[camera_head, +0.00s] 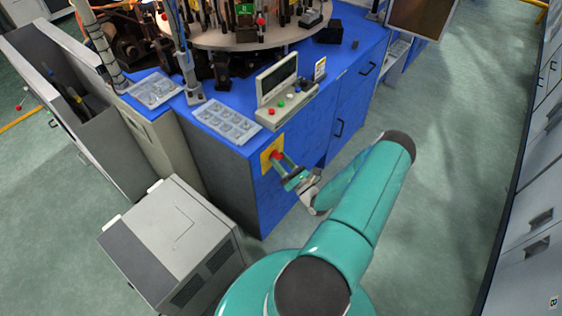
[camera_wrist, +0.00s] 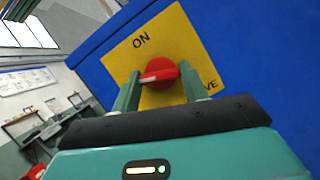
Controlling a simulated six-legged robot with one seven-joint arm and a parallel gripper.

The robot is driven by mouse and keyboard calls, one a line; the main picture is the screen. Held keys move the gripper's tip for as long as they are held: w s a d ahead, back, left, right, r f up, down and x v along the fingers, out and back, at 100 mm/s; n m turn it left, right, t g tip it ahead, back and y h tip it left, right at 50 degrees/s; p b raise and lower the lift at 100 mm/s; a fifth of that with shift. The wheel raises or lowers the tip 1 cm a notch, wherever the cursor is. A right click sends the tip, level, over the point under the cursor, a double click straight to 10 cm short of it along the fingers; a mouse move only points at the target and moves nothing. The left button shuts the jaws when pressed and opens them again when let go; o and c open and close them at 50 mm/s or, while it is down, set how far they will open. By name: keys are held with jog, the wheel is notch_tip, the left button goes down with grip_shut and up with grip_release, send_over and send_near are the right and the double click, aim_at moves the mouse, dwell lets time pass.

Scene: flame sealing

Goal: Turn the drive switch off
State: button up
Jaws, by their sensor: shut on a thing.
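The drive switch is a red rotary knob (camera_wrist: 160,73) on a yellow plate (camera_wrist: 124,60) fixed to the blue cabinet. In the wrist view the plate reads "ON" at the upper left and "VE" at the lower right; the rest of the lettering is hidden. The knob's pale pointer mark faces left. My gripper (camera_wrist: 162,80) is shut on the knob, with one green finger on each side. In the head view my gripper (camera_head: 279,165) reaches the knob (camera_head: 276,155) and the yellow plate (camera_head: 267,160) on the cabinet's side face.
The blue cabinet (camera_head: 300,150) carries a control box (camera_head: 284,98) with a screen and coloured buttons, a clear tray (camera_head: 226,121) and a round machine table (camera_head: 215,40). A grey box unit (camera_head: 172,235) stands on the floor at left. The floor (camera_head: 440,170) at right is clear.

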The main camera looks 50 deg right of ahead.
jog(key=shift+d+n+y, duration=0.1)
jog(key=shift+n+y, duration=0.7)
jog(key=shift+n, duration=0.75)
jog(key=shift+n+y, duration=0.8)
jog(key=shift+n, duration=0.75)
jog(key=o, duration=1)
jog(key=shift+s, duration=0.1)
jog(key=v, duration=1.3)
jog(key=shift+s+f, duration=0.25)
